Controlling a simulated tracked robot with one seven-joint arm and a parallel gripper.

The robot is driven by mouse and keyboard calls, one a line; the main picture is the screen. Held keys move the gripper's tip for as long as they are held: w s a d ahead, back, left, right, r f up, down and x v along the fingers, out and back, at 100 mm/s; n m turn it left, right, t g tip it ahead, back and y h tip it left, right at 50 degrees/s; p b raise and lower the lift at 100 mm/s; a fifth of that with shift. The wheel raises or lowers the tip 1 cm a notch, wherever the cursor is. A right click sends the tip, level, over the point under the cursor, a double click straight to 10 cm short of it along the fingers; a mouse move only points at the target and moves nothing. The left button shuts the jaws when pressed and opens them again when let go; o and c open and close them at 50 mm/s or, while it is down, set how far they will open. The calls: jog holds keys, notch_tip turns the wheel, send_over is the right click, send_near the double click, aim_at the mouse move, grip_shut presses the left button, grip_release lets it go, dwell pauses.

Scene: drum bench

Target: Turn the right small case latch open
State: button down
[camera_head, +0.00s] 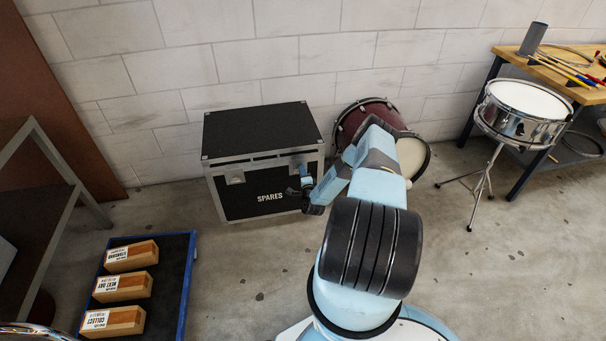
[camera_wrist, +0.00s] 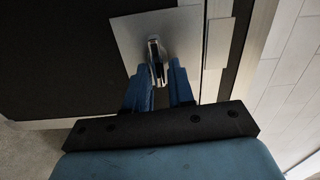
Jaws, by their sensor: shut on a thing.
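The black case (camera_head: 262,152) marked SPARES stands on the floor against the wall, with silver edges and its lid down. Its left latch (camera_head: 235,178) shows on the front in the head view. The right latch (camera_wrist: 156,62) shows in the wrist view as a small metal piece on a silver plate (camera_wrist: 180,28). My gripper (camera_wrist: 159,77) has its two blue fingers on either side of this latch and is shut on it. In the head view my gripper (camera_head: 305,180) is at the case's right front, and my arm hides the latch there.
A dark red drum (camera_head: 352,118) stands right of the case, partly behind my arm. A snare drum (camera_head: 522,110) on a stand and a workbench (camera_head: 560,88) are farther right. A blue-edged tray (camera_head: 187,275) with wooden blocks is at the lower left. Floor before the case is clear.

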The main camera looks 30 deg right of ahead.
jog(key=shift+s+f, duration=0.2)
jog(key=shift+f, duration=0.05)
jog(key=c, duration=1.2)
grip_release()
jog(key=shift+o, duration=0.2)
jog(key=shift+w, duration=0.1)
jog(key=shift+r, duration=0.1)
jog(key=v, duration=1.3)
jog(key=shift+s, duration=0.4)
jog(key=shift+w+a, duration=0.1)
